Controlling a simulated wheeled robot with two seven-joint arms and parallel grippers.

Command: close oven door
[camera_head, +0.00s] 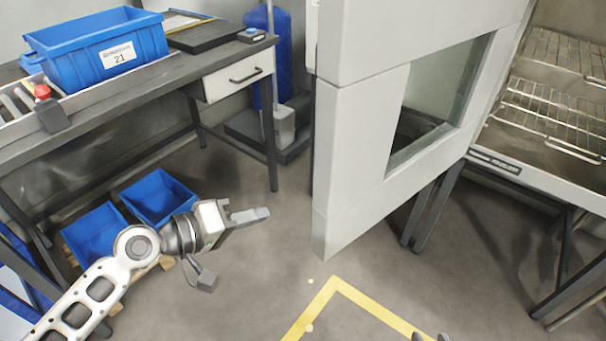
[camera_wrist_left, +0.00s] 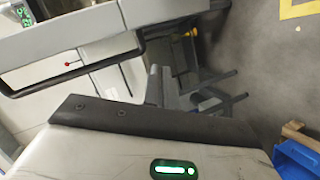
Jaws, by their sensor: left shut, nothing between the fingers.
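The oven door (camera_head: 345,150) is a thick pale grey panel with a glass window (camera_head: 440,95). It stands swung wide open in the head view, left of the oven (camera_head: 545,165), whose inside with wire racks (camera_head: 550,100) is exposed. My left gripper (camera_head: 262,215) is shut and empty. It is left of the door's lower free edge, with a visible gap, over the floor. Of my right gripper only two dark tips (camera_head: 431,337) show at the bottom edge; the rest is cut off. The door is not clearly identifiable in the left wrist view.
A dark workbench (camera_head: 150,90) with a blue crate (camera_head: 105,48) and a drawer (camera_head: 238,75) stands at left. Yellow tape (camera_head: 375,312) marks the floor.

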